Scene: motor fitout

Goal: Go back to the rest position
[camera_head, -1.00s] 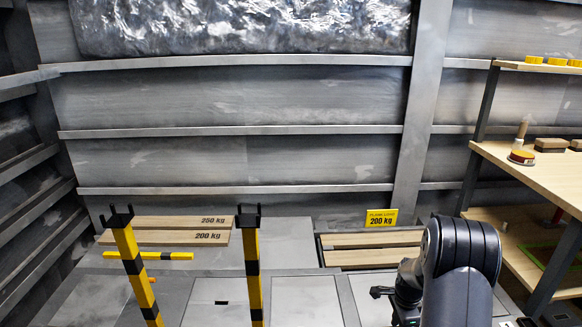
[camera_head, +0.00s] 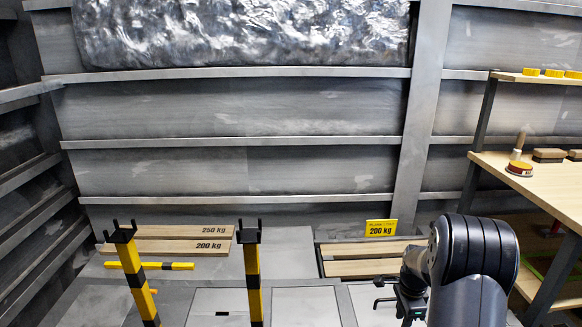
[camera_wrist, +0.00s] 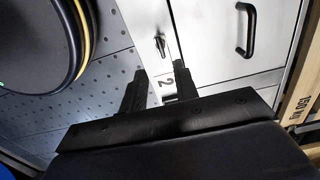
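My gripper (camera_head: 404,300) is at the lower right of the head view, below the bend of my arm and partly cut off by the bottom edge. In the wrist view my gripper (camera_wrist: 152,88) has its two black fingers spread apart, with a gap between them and nothing held.
Two yellow-black posts (camera_head: 253,285) with forked tops stand at front left. Planks marked 250 kg and 200 kg (camera_head: 180,240) lie behind them. A 200 kg sign (camera_head: 381,228) stands above more planks (camera_head: 365,268). A wooden workbench (camera_head: 545,190) is at right. A round black thing (camera_wrist: 40,45) shows in the wrist view.

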